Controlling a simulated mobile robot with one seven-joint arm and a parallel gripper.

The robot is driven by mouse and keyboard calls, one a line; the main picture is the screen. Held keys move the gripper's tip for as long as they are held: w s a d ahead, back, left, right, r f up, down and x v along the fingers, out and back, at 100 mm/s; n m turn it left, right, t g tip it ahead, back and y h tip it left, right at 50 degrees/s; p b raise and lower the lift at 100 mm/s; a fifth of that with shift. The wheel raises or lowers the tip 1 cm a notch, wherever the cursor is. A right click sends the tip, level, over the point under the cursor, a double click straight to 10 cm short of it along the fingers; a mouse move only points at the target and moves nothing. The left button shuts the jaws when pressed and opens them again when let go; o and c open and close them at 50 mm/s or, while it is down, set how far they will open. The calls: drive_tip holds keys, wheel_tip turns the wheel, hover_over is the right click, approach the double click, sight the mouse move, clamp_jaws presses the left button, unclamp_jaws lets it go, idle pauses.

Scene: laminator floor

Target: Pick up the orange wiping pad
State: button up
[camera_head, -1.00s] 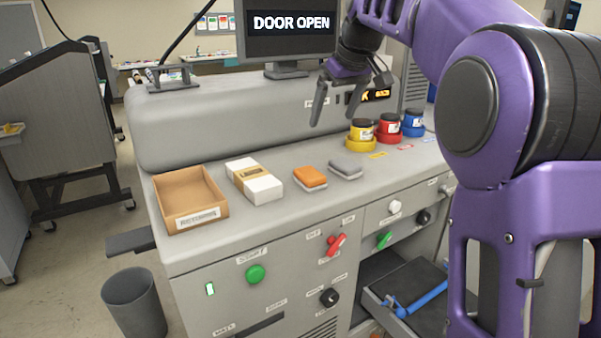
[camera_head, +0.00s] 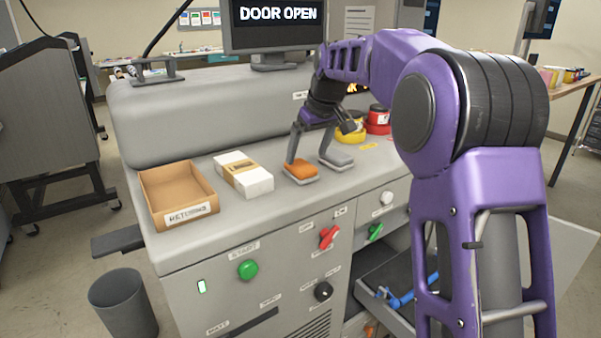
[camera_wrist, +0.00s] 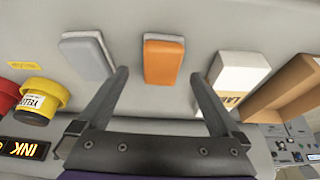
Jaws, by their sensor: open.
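The orange wiping pad (camera_head: 299,169) lies flat on the grey machine top, between a white paper-banded block and a grey pad. In the wrist view the orange pad (camera_wrist: 163,60) is ahead of and roughly between the spread fingers. My gripper (camera_head: 309,158) is open and empty, just above the counter, with one finger by the orange pad and the other by the grey pad. In the wrist view my gripper (camera_wrist: 158,80) shows both fingers apart. The grey pad (camera_wrist: 88,56) is beside the left finger; it is partly hidden in the head view.
A cardboard tray (camera_head: 179,213) and the white banded block (camera_head: 243,175) stand left of the pad. Yellow (camera_head: 350,134) and red (camera_head: 377,120) ink pots stand to the right. A monitor (camera_head: 276,25) reading DOOR OPEN rises behind. The counter's front strip is clear.

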sight(301, 165)
drive_tip(key=shift+x, duration=2.7)
drive_tip(key=shift+a+r, duration=0.15)
drive_tip(key=c, duration=1.4)
wheel_tip(301, 165, up, 10)
drive_tip(key=shift+p, duration=0.8)
drive_tip(key=o, duration=0.8)
drive_tip(key=c, duration=0.6)
